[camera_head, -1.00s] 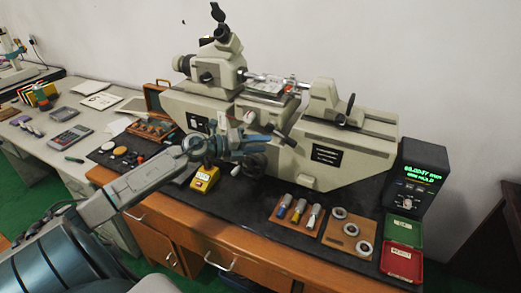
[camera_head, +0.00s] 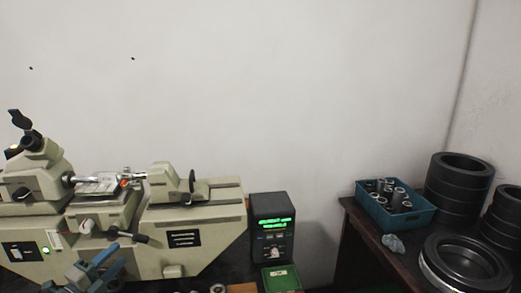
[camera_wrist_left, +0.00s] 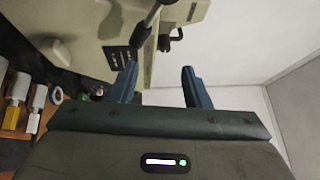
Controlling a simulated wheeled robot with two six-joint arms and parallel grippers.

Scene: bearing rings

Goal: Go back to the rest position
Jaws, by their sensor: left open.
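My left gripper (camera_head: 95,274) shows at the lower left of the head view, in front of the beige measuring machine (camera_head: 195,232). In the left wrist view its two blue fingers stand apart with nothing between them, so the gripper (camera_wrist_left: 160,82) is open and empty. The machine (camera_wrist_left: 90,45) fills the upper left of that view, beyond the fingers. My right gripper is in neither view.
A black readout box (camera_head: 271,228) with green digits stands right of the machine. A green tray (camera_head: 282,278) lies in front of it. On a dark table at right are a blue crate (camera_head: 398,218) of metal parts and several large black rings (camera_head: 458,185).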

